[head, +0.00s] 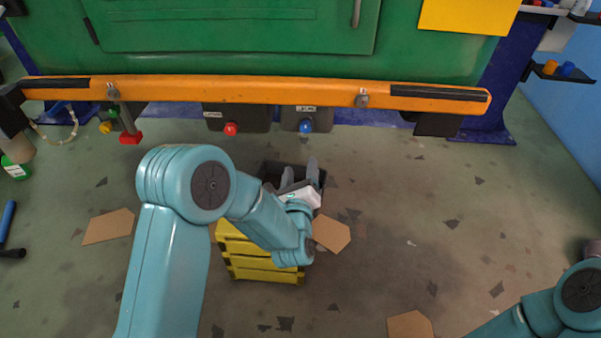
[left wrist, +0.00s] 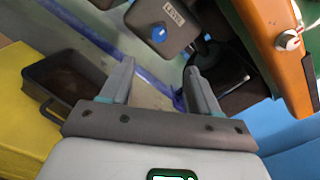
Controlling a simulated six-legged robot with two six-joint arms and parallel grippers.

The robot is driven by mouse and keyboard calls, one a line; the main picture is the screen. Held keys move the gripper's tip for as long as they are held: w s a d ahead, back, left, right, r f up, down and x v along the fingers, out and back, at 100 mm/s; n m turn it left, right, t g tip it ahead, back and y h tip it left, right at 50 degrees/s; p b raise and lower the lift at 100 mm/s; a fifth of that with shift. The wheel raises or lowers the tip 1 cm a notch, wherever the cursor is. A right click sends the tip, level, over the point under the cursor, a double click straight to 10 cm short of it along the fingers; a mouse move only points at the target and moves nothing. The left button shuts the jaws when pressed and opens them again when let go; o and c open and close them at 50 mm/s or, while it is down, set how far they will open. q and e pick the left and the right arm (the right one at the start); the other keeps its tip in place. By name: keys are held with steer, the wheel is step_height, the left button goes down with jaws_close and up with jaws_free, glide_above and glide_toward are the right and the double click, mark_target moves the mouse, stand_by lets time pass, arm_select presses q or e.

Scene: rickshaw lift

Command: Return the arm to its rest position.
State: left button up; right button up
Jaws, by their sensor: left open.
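My left arm reaches in from the left in the head view. Its gripper (head: 300,172) is open, with two grey fingers apart, over or in front of a dark bin (head: 268,168) by a stack of yellow crates (head: 262,262). In the left wrist view the open fingers (left wrist: 158,85) have nothing between them but floor and a blue strip. The bin (left wrist: 62,78) is to their left there, apart from them. My right arm shows only in part at the lower right of the head view; its gripper is out of view.
A green vehicle body (head: 230,40) with an orange bar (head: 250,90) spans the back. Below the bar hang a box with a red knob (head: 230,128) and one with a blue knob (head: 306,126); the blue knob (left wrist: 159,34) also shows in the left wrist view. Floor at right is mostly clear.

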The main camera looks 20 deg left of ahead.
stand_by(0.3)
arm_select(q)
steer(key=s+a+f+n+g+h, duration=0.1)
steer(key=s+f+n+g+h, duration=0.15)
steer(key=s+f, duration=0.45)
steer(key=s+a+f+n+g+h, duration=0.1)
steer(key=s+f+n+g, duration=0.25)
steer(key=f, duration=0.75)
steer(key=s+d+f+n+g+h, duration=0.2)
steer(key=s+d+f+n+g, duration=0.15)
steer(key=s+n, duration=0.35)
steer(key=s+d+f+n+g+h, duration=0.2)
steer(key=s+d+f+n+g, duration=0.1)
steer(key=s+f+n+g, duration=0.4)
steer(key=s+d+r+n+h, duration=0.1)
steer(key=s+d+r+n, duration=0.1)
steer(key=s+n, duration=0.6)
step_height(320, 180, up, 25)
steer(key=w+p, duration=0.1)
steer(key=p, duration=2.3)
steer(key=shift+w+a+p, duration=0.15)
steer(key=shift+w+p, duration=0.15)
